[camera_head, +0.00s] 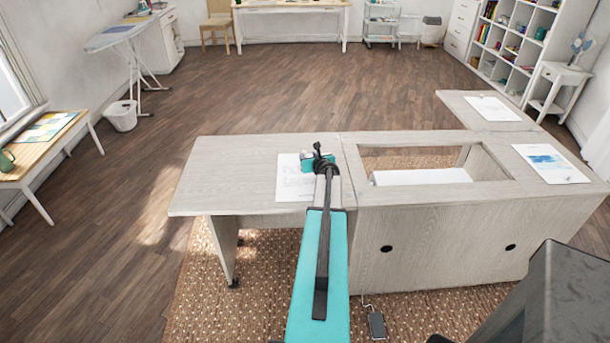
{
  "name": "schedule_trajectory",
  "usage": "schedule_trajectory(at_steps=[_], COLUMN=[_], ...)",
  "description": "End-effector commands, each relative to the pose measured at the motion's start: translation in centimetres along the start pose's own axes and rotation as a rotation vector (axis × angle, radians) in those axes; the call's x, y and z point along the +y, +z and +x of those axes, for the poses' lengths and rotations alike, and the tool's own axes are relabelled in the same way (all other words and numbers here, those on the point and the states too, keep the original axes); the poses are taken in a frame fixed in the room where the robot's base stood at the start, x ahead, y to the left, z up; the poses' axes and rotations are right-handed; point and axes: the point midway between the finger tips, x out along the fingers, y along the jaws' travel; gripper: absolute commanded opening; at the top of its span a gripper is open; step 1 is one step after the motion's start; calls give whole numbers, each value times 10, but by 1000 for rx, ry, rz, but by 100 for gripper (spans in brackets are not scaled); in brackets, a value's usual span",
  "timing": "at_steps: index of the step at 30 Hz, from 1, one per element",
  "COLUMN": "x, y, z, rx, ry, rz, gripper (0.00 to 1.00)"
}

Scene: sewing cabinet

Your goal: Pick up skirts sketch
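Three sheets of paper lie flat on the sewing cabinet (235,160). One white sheet with faint line drawings (293,186) is on the left leaf, partly covered by my arm. A sheet with a blue picture (549,163) is on the right part, and a sheet with faint marks (492,108) is on the far right leaf. I cannot tell for sure which one shows skirts. My gripper (318,158) is over the upper right part of the left sheet. Its fingers are too small and hidden to show whether they are open or whether they touch the paper.
The cabinet has a rectangular opening (376,162) right of my gripper, with a white surface (420,177) inside. The left leaf is otherwise bare. A side table (45,150) stands at the left, an ironing board (118,33) at the back left. The wooden floor behind is clear.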

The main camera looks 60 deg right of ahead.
Motion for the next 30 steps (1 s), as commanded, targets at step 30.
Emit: schedule_trajectory(at_steps=[30], x=[2], y=[2], z=[51], rx=[0], ry=[2], rz=[-1], gripper=[37])
